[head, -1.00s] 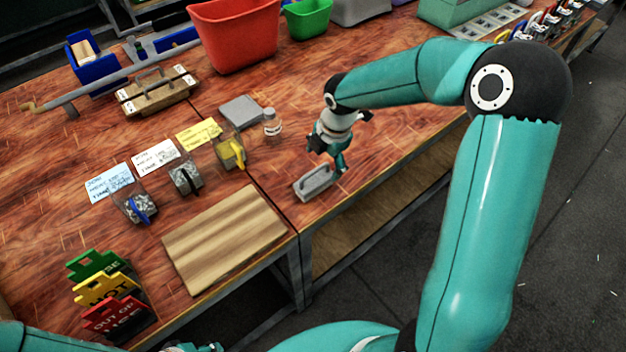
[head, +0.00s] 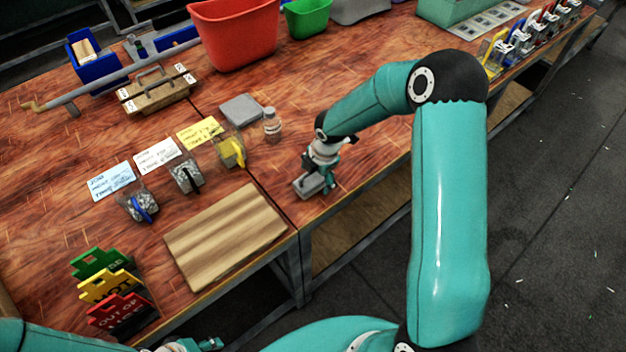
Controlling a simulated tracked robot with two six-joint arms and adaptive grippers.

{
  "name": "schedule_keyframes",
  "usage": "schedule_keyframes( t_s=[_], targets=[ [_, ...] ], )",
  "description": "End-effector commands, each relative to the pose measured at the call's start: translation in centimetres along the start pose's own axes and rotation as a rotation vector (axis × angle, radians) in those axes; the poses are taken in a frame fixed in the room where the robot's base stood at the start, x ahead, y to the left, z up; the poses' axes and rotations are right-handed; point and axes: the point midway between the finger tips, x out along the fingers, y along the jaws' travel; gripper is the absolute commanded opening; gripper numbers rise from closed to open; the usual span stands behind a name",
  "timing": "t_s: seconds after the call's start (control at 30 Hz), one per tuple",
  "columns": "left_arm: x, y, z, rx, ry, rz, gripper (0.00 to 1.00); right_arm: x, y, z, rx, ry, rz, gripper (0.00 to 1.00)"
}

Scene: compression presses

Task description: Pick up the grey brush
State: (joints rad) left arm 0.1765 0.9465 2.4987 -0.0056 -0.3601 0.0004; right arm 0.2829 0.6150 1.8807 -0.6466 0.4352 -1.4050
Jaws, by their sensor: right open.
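The grey brush (head: 309,188) lies on the wooden bench near its front edge, right of the cutting board. My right gripper (head: 322,181) is open and low over the brush, with its fingers at the brush's body. It hides the upper part of the brush, and I cannot tell whether the fingers touch it. A small part of my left gripper (head: 205,345) shows at the bottom edge; its jaws cannot be made out.
A striped wooden board (head: 225,235) lies left of the brush. A small clear bottle (head: 271,125) and a grey slab (head: 241,110) stand behind it. Cups with a yellow clip (head: 232,152) and a blue clip (head: 143,207) stand to the left. The bench right of the gripper is bare.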

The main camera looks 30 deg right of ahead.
Motion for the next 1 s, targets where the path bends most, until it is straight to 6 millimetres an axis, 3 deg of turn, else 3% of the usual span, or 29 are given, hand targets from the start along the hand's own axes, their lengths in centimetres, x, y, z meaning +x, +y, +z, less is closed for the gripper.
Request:
schedule_keyframes(
  t_s=[0.1, 0.5, 0.8, 1.0],
  targets=[
    [0.0, 0.0, 0.0, 0.000, 0.000, 0.000, 0.40, 0.0, 0.0, 0.0, 0.000, 0.000, 0.000, 0.84],
    [0.0, 0.0, 0.0, 0.000, 0.000, 0.000, 0.40, -0.1, 0.0, 0.0, -0.001, 0.000, 0.000, 0.17],
    [0.0, 0.0, 0.0, 0.000, 0.000, 0.000, 0.40, -0.2, 0.1, 0.0, -0.001, -0.001, 0.001, 0.15],
    [0.0, 0.0, 0.0, 0.000, 0.000, 0.000, 0.40, -1.3, 0.4, 0.0, -0.002, -0.002, 0.002, 0.15]
  ],
)
